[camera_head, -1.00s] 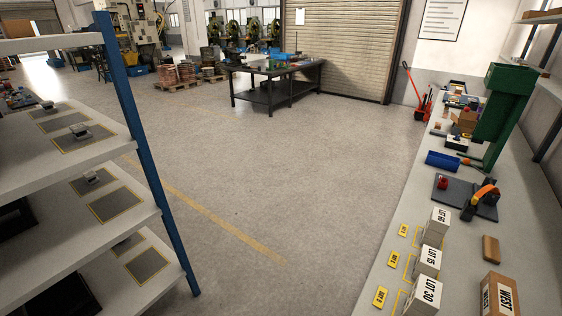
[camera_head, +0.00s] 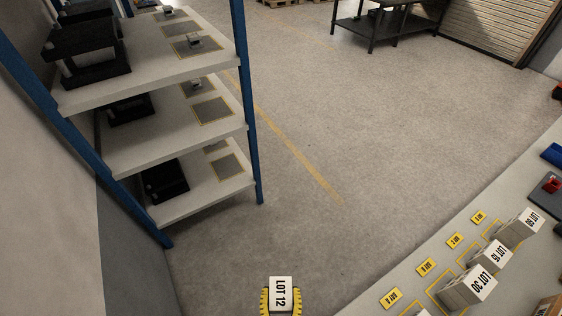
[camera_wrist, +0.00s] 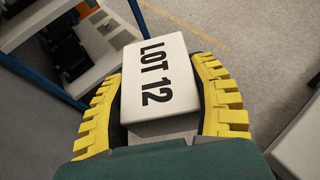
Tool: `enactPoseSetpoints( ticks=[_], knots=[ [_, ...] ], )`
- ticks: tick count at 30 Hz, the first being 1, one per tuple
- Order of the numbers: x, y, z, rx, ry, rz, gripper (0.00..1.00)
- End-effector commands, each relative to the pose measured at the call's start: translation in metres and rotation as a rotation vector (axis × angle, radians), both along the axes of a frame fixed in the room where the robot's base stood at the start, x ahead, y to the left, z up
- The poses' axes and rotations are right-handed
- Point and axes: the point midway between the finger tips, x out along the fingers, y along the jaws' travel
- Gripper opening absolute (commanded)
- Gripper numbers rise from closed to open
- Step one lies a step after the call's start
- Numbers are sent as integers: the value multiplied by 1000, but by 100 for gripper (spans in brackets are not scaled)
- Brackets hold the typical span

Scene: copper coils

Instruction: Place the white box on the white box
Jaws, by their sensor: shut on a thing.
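My gripper (camera_head: 280,301) has yellow ribbed fingers and is shut on a white box (camera_head: 281,287) marked LOT 12. In the wrist view the box (camera_wrist: 157,78) sits between both fingers (camera_wrist: 162,110), its labelled top facing the camera. The held box is over the open floor, between the shelf and the bench.
A blue-post shelf rack (camera_head: 250,130) stands at the left with black fixtures (camera_head: 85,45) and grey outlined pads (camera_head: 211,108). The bench (camera_head: 400,275) at the right carries yellow tags (camera_head: 391,298) beside outlined spots. The floor between is clear.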

Motion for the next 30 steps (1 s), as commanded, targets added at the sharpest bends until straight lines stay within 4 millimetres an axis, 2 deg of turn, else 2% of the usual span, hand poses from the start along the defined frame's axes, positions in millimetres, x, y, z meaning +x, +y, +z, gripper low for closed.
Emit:
enactPoseSetpoints(
  ticks=[1,18,23,30],
  knots=[
    [2,0,25,1,-4,0,20],
    [14,0,195,0,-4,-1,20],
    [16,0,220,0,-3,-1,20],
    [17,0,222,1,-2,-1,20]
  ],
)
